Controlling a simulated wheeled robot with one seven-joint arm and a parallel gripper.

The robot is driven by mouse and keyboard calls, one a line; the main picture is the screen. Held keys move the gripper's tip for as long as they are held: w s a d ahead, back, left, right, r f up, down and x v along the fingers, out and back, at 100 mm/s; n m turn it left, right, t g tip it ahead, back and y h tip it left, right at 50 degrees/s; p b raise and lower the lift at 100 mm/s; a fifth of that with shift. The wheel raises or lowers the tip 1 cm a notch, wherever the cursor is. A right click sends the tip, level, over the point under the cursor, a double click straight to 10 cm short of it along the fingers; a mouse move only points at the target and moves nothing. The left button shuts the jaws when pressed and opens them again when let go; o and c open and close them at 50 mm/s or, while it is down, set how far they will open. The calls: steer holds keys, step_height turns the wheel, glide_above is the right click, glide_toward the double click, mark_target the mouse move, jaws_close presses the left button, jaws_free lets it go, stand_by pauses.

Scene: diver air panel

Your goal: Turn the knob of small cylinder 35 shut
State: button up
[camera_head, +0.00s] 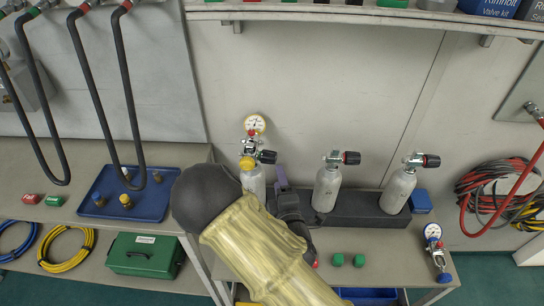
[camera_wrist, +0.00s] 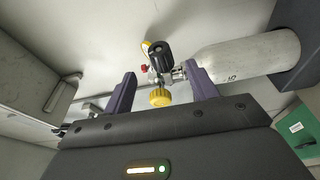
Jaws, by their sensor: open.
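Three small grey cylinders stand in a row on the bench. The left cylinder (camera_head: 254,181) has a gauge (camera_head: 255,124), a yellow fitting (camera_head: 247,163) and a black knob (camera_head: 267,157) on its valve. The others are the middle cylinder (camera_head: 327,188) and right cylinder (camera_head: 398,192), each with a black and red knob. No number is readable, so I cannot tell which is 35. My gripper (camera_head: 281,180) is open beside the left cylinder, partly hidden by my arm. In the wrist view, its purple fingers (camera_wrist: 160,70) appear either side of a valve with a black knob (camera_wrist: 160,52) and yellow fitting (camera_wrist: 160,97); contact is unclear.
A dark rack block (camera_head: 345,208) holds the cylinders. Green caps (camera_head: 337,260) and a loose gauge (camera_head: 433,232) lie in front. A blue tray (camera_head: 150,207) and black hoses (camera_head: 128,80) are left. A shelf (camera_head: 350,12) runs above; red hoses (camera_head: 490,185) hang right.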

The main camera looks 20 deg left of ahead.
mark_target(272, 153)
steer(key=p+x, duration=0.2)
steer(key=x, duration=0.9)
steer(key=shift+w+a, duration=0.15)
steer(key=shift+w, duration=0.1)
steer(key=shift+c, duration=0.2)
steer(key=c, duration=1)
